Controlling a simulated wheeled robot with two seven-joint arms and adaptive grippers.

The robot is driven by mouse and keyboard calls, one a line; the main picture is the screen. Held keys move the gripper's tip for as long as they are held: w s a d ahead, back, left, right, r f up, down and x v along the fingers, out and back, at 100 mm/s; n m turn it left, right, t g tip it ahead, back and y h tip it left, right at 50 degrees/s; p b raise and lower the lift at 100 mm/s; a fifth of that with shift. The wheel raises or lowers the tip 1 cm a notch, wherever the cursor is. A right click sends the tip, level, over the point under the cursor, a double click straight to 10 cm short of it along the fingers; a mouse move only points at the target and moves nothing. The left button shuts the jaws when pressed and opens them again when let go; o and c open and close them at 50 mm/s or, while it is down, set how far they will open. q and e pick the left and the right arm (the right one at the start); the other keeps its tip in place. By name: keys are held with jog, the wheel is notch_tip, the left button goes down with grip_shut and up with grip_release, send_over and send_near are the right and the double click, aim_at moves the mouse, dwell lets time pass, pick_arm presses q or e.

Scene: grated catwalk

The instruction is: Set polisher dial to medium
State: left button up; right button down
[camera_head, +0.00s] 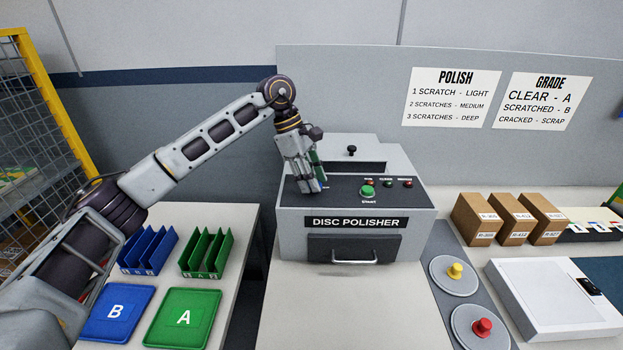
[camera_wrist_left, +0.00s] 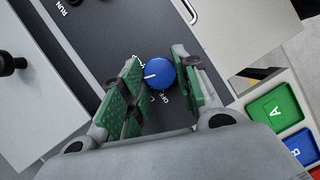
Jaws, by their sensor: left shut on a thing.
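The disc polisher (camera_head: 300,222) is a grey box with a dark sloped panel. Its blue dial (camera_wrist_left: 160,72) shows in the left wrist view between the green finger pads. The dial's white pointer line faces left in that view, past the "OFF" and "L" marks; a mark at its upper left is partly hidden and I cannot read it. My left gripper (camera_head: 314,188) reaches down onto the left part of the panel and is shut on the dial, which it mostly hides in the head view. My right gripper is not in view.
A green start button (camera_head: 368,191) and small lamps sit right of my gripper. A drawer with a handle (camera_head: 354,261) is below. Blue and green trays (camera_head: 183,318) stand left, cardboard boxes (camera_head: 510,219) right. A wall sign (camera_head: 452,97) lists scratches as light, medium, deep.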

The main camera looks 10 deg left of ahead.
pick_arm(q)
jog(key=shift+r, duration=0.1)
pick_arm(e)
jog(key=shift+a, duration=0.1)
pick_arm(q)
jog(key=o, duration=1)
jog(key=shift+c, duration=0.2)
jog(key=shift+o, duration=0.3)
jog(key=v, duration=1.2)
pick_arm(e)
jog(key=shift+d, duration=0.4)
pick_arm(q)
notch_tip(320, 180, up, 10)
jog(key=p, duration=1)
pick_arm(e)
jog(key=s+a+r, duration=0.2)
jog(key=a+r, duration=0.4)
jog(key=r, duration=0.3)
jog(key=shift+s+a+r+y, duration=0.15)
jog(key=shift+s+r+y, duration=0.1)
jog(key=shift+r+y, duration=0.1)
